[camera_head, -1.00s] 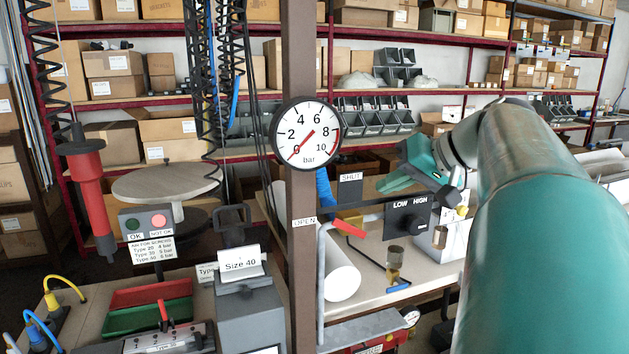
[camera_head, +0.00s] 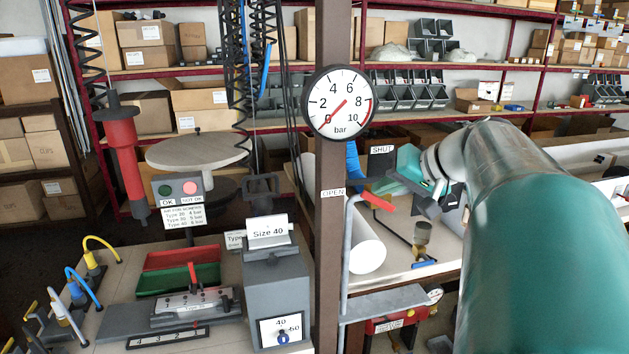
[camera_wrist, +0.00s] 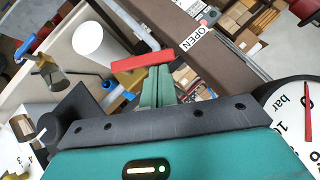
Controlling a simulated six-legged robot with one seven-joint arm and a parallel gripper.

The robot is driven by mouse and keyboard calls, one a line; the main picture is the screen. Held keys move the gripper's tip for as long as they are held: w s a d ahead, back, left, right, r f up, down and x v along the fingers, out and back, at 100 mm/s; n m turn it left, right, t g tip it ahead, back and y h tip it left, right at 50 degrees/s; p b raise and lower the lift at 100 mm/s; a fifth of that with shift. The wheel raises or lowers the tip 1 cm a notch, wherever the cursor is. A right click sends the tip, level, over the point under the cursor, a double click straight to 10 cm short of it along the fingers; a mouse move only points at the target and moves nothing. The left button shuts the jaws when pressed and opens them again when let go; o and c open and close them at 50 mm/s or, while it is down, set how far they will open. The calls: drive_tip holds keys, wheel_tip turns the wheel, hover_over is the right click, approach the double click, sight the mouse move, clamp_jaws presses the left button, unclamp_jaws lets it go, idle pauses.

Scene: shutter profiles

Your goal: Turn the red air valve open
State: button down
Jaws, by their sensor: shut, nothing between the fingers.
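The red air valve lever (camera_head: 377,201) sits just right of the brown post, sloping down to the right. An OPEN label (camera_head: 333,192) is on the post to its left; a SHUT label (camera_head: 382,149) is above right. In the wrist view the red lever (camera_wrist: 142,60) lies across the ends of my teal fingers. My gripper (camera_wrist: 156,78) is shut and empty, its tips at the lever's lower edge; I cannot tell if they touch. In the head view my gripper (camera_head: 370,186) is just above the lever. The gauge (camera_head: 340,104) needle points near 0.
The brown post (camera_head: 333,250) stands close left of the lever. A white roll (camera_head: 366,243) and a small cup device (camera_head: 421,240) are on the bench behind. A Size 40 machine (camera_head: 275,275) stands left.

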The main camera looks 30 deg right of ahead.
sight(371, 199)
drive_tip(key=shift+w+a+f+n+g+h, duration=0.15)
drive_tip(key=shift+a+n+g+h, duration=0.15)
drive_tip(key=shift+a+h, duration=0.15)
idle(0.3)
drive_tip(key=shift+a+f+h, duration=0.1)
drive_tip(key=shift+a+h, duration=0.05)
drive_tip(key=shift+h, duration=0.1)
drive_tip(key=shift+w+a+f+n+g+h, duration=0.2)
drive_tip(key=shift+a+f+n+g+h, duration=0.35)
drive_tip(key=shift+h, duration=0.45)
drive_tip(key=shift+a+f+n+h, duration=0.15)
drive_tip(key=shift+a+n+h, duration=0.05)
drive_tip(key=shift+n+h, duration=0.15)
drive_tip(key=shift+f, duration=0.2)
drive_tip(key=shift+w+a+f, duration=0.1)
drive_tip(key=shift+a, duration=0.05)
